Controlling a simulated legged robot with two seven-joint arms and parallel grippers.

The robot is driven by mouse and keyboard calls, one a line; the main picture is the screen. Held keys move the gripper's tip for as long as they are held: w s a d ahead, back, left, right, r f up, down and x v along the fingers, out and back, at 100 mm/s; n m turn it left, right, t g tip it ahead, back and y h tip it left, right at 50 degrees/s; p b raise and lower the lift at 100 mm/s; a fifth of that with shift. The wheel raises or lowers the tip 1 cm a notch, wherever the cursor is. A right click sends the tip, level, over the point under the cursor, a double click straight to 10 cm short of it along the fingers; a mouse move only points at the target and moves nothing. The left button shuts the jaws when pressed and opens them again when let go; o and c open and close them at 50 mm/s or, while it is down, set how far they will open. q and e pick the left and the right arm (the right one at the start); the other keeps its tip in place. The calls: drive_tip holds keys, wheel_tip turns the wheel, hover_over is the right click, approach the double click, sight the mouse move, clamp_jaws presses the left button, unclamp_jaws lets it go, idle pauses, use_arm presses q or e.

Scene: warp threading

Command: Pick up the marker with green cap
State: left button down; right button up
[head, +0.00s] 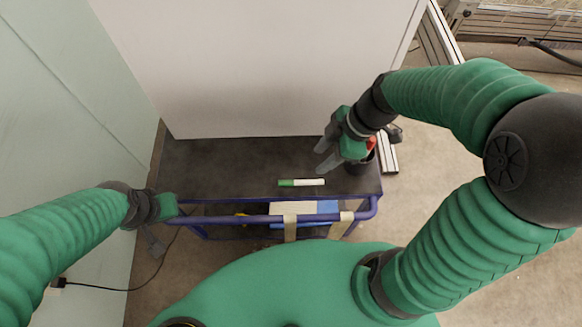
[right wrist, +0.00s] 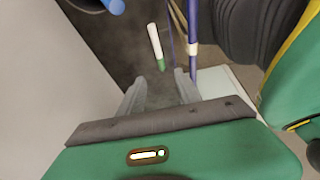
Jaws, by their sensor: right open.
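The marker (head: 307,182) lies flat on the dark table top (head: 230,165), with a white body and its green cap (head: 286,183) at the left end. In the right wrist view the marker (right wrist: 154,41) is just beyond my fingertips, green cap towards me. My right gripper (head: 320,160) is open and empty, above the table, to the upper right of the marker; its spread fingers also show in the right wrist view (right wrist: 158,82). My left gripper (head: 158,243) hangs by the table's left end, away from the marker; its jaw opening is unclear.
A dark cup (head: 362,168) with a red item stands at the table's right end, partly hidden by my right gripper. A blue-purple rail (head: 265,219) runs along the near edge, with pale straps. A white panel (head: 250,60) stands behind. The table's left half is clear.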

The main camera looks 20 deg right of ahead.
drive_tip(key=b, duration=0.1)
approach(295, 182)
drive_tip(key=b+x, duration=0.1)
drive_tip(key=x, duration=0.1)
drive_tip(key=shift+f, duration=0.35)
drive_tip(key=shift+a+f+b, duration=0.2)
drive_tip(key=shift+a+f, duration=0.15)
drive_tip(key=shift+a, duration=0.15)
drive_tip(key=shift+a+f+b, duration=0.15)
drive_tip(key=shift+a+f, duration=0.2)
drive_tip(key=shift+a, duration=0.2)
drive_tip(key=f, duration=0.2)
drive_tip(key=f+b, duration=0.1)
drive_tip(key=shift+w+f, duration=0.3)
drive_tip(key=shift+f, duration=0.1)
drive_tip(key=shift+d+f, duration=0.15)
drive_tip(key=shift+d, duration=0.25)
drive_tip(key=shift+c, duration=0.2)
drive_tip(key=shift+a, duration=0.55)
drive_tip(key=c, duration=0.5)
clamp_jaws()
drive_tip(key=shift+d, duration=0.3)
use_arm(q)
drive_tip(key=f, duration=0.4)
drive_tip(key=shift+s+d, duration=0.1)
drive_tip(key=shift+d, duration=0.3)
drive_tip(key=shift+a+f, duration=0.1)
drive_tip(key=shift+a, duration=0.15)
use_arm(e)
drive_tip(key=shift+a, duration=0.25)
